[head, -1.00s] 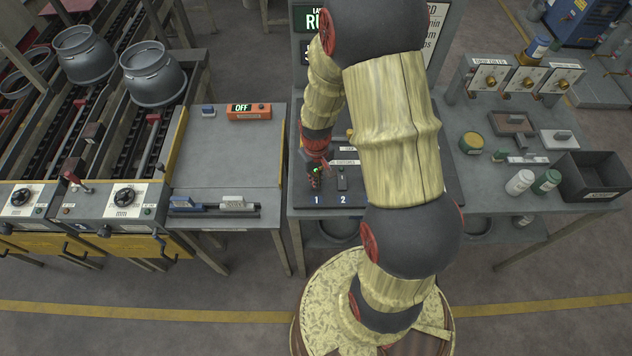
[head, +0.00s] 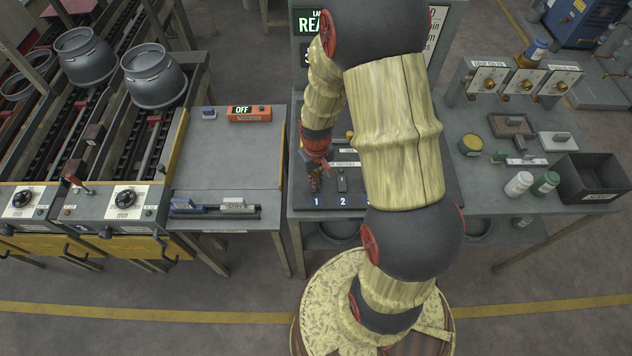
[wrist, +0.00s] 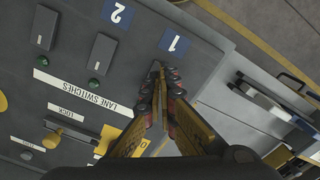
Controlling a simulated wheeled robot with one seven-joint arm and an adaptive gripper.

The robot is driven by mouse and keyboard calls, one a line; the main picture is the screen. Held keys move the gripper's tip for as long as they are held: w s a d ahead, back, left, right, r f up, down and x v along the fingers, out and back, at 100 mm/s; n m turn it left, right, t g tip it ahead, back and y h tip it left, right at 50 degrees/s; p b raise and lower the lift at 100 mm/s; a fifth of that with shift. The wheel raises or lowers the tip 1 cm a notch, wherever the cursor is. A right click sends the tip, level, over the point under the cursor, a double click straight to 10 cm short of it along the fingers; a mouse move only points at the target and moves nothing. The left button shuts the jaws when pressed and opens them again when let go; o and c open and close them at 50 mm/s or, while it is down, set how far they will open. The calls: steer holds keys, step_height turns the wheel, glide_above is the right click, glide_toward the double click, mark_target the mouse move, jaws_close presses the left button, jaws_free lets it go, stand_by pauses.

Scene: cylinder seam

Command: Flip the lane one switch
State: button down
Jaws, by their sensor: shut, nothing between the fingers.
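The lane switches sit on a dark grey panel, labelled by a white LANE SWITCHES strip (wrist: 82,90). The blue number 1 plate (wrist: 175,42) shows in the wrist view, and in the head view (head: 317,201). My gripper (wrist: 160,72) is shut, its fingertips low over the panel just short of this plate. The lane one switch is hidden beneath or behind my fingers, so its position cannot be told. The lane two switch (wrist: 102,52), a dark rocker with a green lamp, stands beside it. In the head view my gripper (head: 315,184) is at the panel's left side.
A display (head: 313,28) behind the panel reads "REA", the rest hidden by my arm. A lock lever (wrist: 68,131) and yellow knobs lie nearby on the panel. Left is a bench with an orange OFF box (head: 249,113); right, a table with a dark bin (head: 598,180).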

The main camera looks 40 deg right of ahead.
steer(key=shift+r+p, duration=1.75)
steer(key=shift+r, duration=0.95)
steer(key=s+a+r+t+b, duration=0.2)
steer(key=s+a+r+b, duration=0.4)
steer(key=r, duration=0.3)
steer(key=s+a+r+t+b, duration=0.3)
steer(key=s+a+r+b, duration=0.3)
steer(key=r+b, duration=0.3)
steer(key=shift+r+n+t, duration=0.2)
steer(key=shift+n+t, duration=0.1)
steer(key=shift+n, duration=0.1)
steer(key=shift+s, duration=0.15)
